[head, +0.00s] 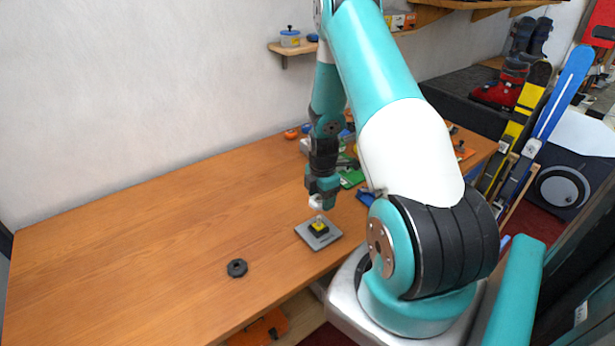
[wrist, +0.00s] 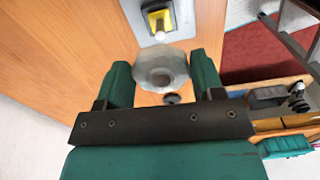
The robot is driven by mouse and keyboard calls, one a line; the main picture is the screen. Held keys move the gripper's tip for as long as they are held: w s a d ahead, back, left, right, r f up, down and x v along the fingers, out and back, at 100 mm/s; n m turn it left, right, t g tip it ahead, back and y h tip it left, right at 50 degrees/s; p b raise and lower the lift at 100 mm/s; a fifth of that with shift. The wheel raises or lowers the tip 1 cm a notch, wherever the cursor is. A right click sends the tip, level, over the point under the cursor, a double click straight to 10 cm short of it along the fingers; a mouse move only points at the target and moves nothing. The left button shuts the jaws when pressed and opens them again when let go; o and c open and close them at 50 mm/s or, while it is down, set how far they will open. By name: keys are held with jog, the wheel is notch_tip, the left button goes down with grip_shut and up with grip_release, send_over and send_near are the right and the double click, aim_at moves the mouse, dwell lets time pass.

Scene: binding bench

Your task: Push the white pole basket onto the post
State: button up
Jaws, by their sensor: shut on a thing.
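My gripper (head: 320,198) is shut on the white pole basket (head: 315,203). In the wrist view, the basket (wrist: 162,70) is a pale faceted ring with a central hole, held between my green fingers (wrist: 163,82). In the head view it hangs a little above the black and yellow block (head: 318,228) on a grey plate (head: 331,238). The block also shows in the wrist view (wrist: 159,18), beyond the basket. The basket looks apart from the block.
A black ring-shaped part (head: 237,268) lies on the wooden bench (head: 150,240), left of the plate. Several coloured items, including a green one (head: 351,178), lie behind my gripper. The left of the bench is clear. Skis (head: 560,95) stand at the right.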

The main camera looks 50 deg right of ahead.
jog(key=b, duration=0.4)
send_over(321, 224)
jog(key=shift+w+d+f, duration=0.1)
jog(key=shift+w+f, duration=0.05)
jog(key=shift+f, duration=1.15)
jog(key=shift+w+d+f, duration=0.1)
jog(key=shift+w+f, duration=0.05)
jog(key=shift+f, duration=1.1)
jog(key=shift+f, duration=0.2)
jog(key=shift+f+b, duration=0.35)
jog(key=shift+b, duration=0.1)
jog(key=shift+f+b, duration=1.3)
jog(key=shift+f, duration=0.35)
jog(key=shift+s, duration=0.1)
jog(key=o, duration=1.1)
jog(key=shift+o, duration=0.2)
jog(key=shift+r, duration=0.1)
notch_tip(321, 224, up, 11)
jog(key=p, duration=0.8)
jog(key=shift+r, duration=0.2)
